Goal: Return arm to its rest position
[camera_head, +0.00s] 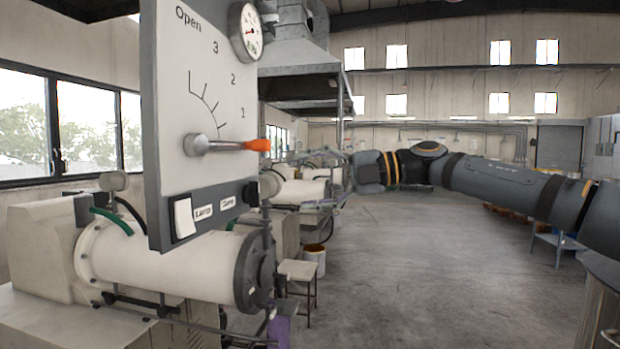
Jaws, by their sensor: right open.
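My right arm comes in from the right edge and reaches level across the hall toward the panel. My right gripper (301,158) is at its left end, thin fingers pointing left, open and empty. It is at about the height of the lever (230,145), to the right of its orange tip, with a small gap in the picture. The lever sticks out to the right from the grey panel (165,120), which carries a scale marked Open, 3, 2, 1. Below it are a white rocker switch (184,217) and two labels. My left gripper is not in view.
A round gauge (246,32) is at the panel's top right. A white milling drum (170,265) lies behind and below the panel. A small stool (299,271) and a bucket (314,261) stand on the floor. The grey floor (410,270) is open in the middle and right.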

